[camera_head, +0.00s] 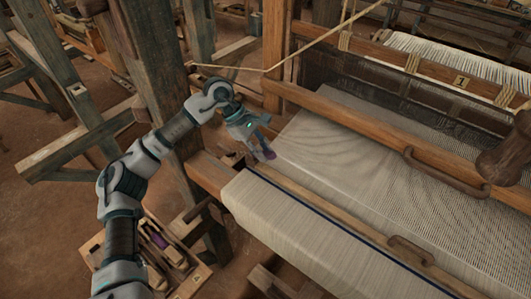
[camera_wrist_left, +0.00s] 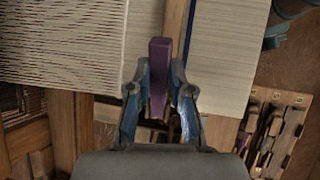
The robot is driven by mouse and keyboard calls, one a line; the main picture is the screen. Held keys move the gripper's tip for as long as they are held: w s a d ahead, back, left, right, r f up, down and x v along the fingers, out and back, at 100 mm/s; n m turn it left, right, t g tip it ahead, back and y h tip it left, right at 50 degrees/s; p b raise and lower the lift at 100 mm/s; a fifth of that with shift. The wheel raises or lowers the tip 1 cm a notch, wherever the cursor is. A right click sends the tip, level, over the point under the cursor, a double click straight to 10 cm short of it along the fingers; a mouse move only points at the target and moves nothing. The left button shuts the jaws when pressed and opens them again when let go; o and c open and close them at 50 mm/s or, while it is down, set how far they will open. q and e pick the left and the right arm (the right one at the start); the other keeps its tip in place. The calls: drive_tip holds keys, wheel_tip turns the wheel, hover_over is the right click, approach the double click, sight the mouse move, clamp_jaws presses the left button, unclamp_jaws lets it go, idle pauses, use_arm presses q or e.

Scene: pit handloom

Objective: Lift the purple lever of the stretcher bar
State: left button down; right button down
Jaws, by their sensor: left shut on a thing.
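The purple lever (camera_wrist_left: 158,75) stands between the fingers of my left gripper (camera_wrist_left: 160,85) in the left wrist view, with its top showing beyond the fingertips. In the head view the left gripper (camera_head: 263,147) is over the left edge of the cloth, near the front beam, and a small purple part of the lever (camera_head: 267,154) shows at its fingertips. The left gripper is shut on the lever. The wooden stretcher bar (camera_head: 331,208) lies across the cloth; its left end near the lever is partly hidden by the gripper. My right gripper is not in view.
The cloth roll (camera_head: 290,225) lies in front, and the woven cloth (camera_head: 330,150) stretches behind it. A wooden beater (camera_head: 390,150) with a handle crosses the loom. A thick post (camera_head: 160,75) stands close to my left arm. A wooden tray (camera_head: 160,250) with shuttles is at lower left.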

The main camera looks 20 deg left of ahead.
use_arm(q)
drive_tip(key=shift+w+a+h, duration=0.15)
drive_tip(key=shift+a+h, duration=0.1)
drive_tip(key=shift+h, duration=0.15)
drive_tip(key=shift+r, duration=0.1)
drive_tip(key=c, duration=1.3)
unclamp_jaws()
drive_tip(key=shift+o, duration=1.3)
drive_tip(key=shift+a, duration=0.25)
drive_tip(key=v, duration=0.7)
drive_tip(key=shift+w+a, duration=0.2)
drive_tip(key=shift+a, duration=0.1)
